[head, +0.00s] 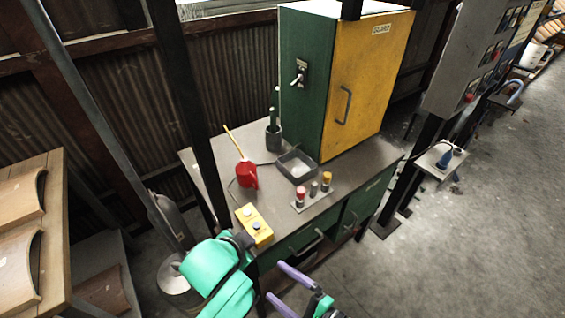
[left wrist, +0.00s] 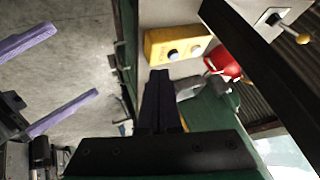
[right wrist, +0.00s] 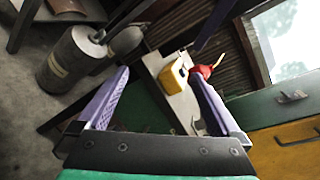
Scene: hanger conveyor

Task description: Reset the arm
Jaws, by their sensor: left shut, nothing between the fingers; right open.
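My right gripper (head: 275,281) is at the bottom centre of the head view, with two purple fingers spread apart and nothing between them. It also shows open in its own wrist view (right wrist: 158,73) and at the left of the left wrist view (left wrist: 76,60). My left gripper (left wrist: 158,74) has dark fingers pressed together and empty. In the head view my green left arm reaches in at the bottom, and its dark end is beside the yellow button box (head: 254,224). I cannot tell whether it touches the box. The box also shows near the left fingertips in the left wrist view (left wrist: 178,42).
A workbench (head: 215,180) carries a red can (head: 246,176), a grey tray (head: 311,176), a button stand (head: 312,197) and a green-and-yellow cabinet (head: 362,85). Dark posts rise close to my left arm. Wooden shelving (head: 60,225) stands left. Open floor (head: 480,230) lies right.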

